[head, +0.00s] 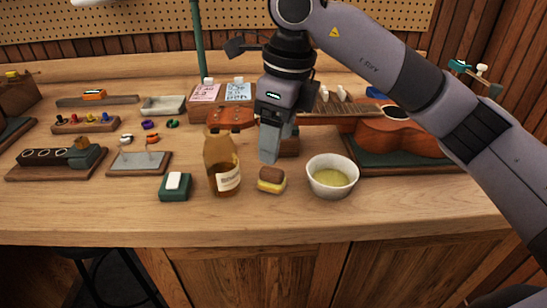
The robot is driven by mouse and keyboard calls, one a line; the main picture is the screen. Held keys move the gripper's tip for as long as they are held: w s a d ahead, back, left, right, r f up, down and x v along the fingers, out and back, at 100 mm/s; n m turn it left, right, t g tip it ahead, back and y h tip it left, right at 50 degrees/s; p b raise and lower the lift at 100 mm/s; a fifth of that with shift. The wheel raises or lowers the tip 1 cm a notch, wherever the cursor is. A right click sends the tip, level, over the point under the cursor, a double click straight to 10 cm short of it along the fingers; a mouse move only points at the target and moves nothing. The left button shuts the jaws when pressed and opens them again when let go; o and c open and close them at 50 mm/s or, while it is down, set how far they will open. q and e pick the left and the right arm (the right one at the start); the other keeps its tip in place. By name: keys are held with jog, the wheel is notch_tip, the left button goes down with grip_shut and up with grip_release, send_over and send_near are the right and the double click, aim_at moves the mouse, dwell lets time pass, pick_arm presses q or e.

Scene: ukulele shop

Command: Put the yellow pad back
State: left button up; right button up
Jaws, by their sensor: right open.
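The yellow pad (271,184) lies on the bench near the front edge, between the amber bottle and the white bowl. It has a brown top and a yellow lower layer. My right gripper (270,157) points down just above and behind the pad, with its jaws open and nothing seen between them. It appears apart from the pad. My left gripper is not in view.
An amber bottle (221,165) stands left of the pad, and a white bowl (332,178) of yellowish liquid stands right. A ukulele (390,135) lies on a dark mat behind. A green block (175,186) and a small tray (139,163) sit further left. The front bench strip is clear.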

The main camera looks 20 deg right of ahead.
aim_at(279, 171)
jog(key=r, duration=0.4)
jog(key=shift+s+d+r, duration=0.1)
jog(key=shift+s+d, duration=0.05)
jog(key=shift+d, duration=0.05)
jog(key=shift+s, duration=0.1)
